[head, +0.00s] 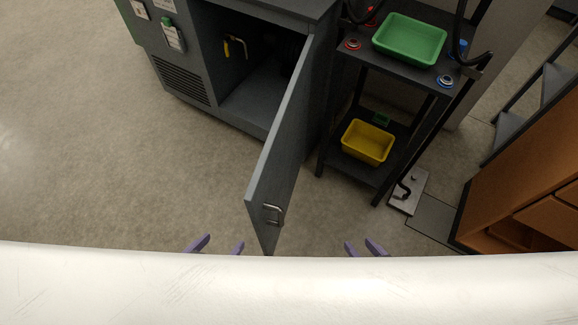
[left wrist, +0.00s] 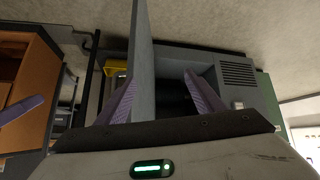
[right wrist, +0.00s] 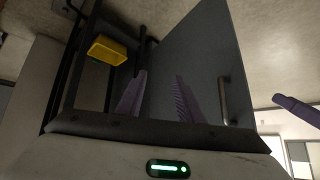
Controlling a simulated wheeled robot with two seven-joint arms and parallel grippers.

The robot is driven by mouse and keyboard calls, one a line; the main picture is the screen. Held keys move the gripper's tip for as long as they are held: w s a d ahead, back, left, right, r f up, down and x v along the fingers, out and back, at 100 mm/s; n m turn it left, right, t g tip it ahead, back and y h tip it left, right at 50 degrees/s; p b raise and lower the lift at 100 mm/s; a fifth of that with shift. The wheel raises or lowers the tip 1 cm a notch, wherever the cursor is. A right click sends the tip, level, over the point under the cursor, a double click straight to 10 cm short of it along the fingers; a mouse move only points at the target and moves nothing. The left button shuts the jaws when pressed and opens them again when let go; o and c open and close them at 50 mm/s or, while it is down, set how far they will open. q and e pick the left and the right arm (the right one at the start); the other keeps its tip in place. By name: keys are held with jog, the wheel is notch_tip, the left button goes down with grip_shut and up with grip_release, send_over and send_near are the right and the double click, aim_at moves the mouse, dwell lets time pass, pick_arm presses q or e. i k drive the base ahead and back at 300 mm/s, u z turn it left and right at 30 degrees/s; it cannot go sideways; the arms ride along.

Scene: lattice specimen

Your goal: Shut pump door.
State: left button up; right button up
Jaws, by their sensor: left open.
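The pump door (head: 283,150) is a grey panel that stands wide open, swung out from the grey cabinet (head: 300,8) towards me. Its metal handle (head: 273,214) is near the free edge, on the right face. My left gripper (head: 218,246) is open and empty, left of the free edge. My right gripper (head: 363,247) has its fingers apart and empty, on the handle side. The door shows edge-on in the left wrist view (left wrist: 143,60) and broad in the right wrist view (right wrist: 190,75), with the handle (right wrist: 224,102) right of the fingers.
A black rack (head: 345,75) right of the door carries a green tray (head: 410,60) above and a yellow bin (head: 368,158) below. A yellow-handled item (head: 228,48) is inside the cabinet. An orange-brown cabinet (head: 500,190) stands far right. The floor left of the door is clear.

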aim_at(269, 193)
jog(key=k, duration=0.5)
jog(key=u, duration=2.15)
jog(key=i, duration=0.45)
jog(key=z, duration=2)
